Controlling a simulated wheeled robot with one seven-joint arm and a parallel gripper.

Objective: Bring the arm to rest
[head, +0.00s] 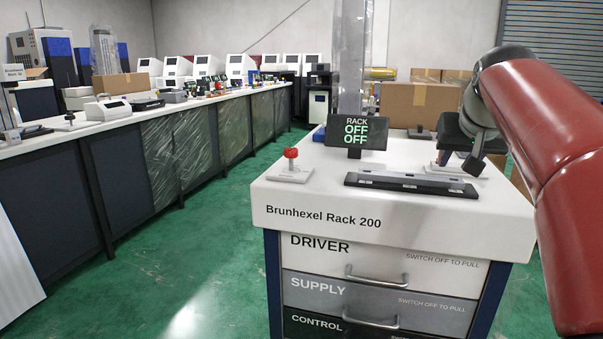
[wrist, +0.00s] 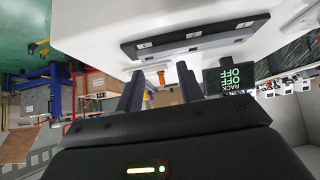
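My red arm (head: 560,150) comes in from the right of the head view, bent, with its end over the back right of the Brunhexel Rack 200 cabinet (head: 300,212). My gripper (head: 474,164) is there, dark and partly hidden by the arm. In the wrist view my gripper (wrist: 160,84) has its two dark fingers apart, with nothing held between them. The black bar (wrist: 195,37) on the white top lies beyond the fingers. It also shows in the head view (head: 412,185). I cannot tell the exact height of the gripper above the top.
A small display (head: 357,133) reads "RACK OFF OFF". A red knob (head: 291,154) stands on a white base at the top's left. The drawers (head: 375,280) look closed. A long bench (head: 110,130) lines the left; green floor (head: 170,265) is clear between. Cardboard boxes (head: 400,105) stand behind.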

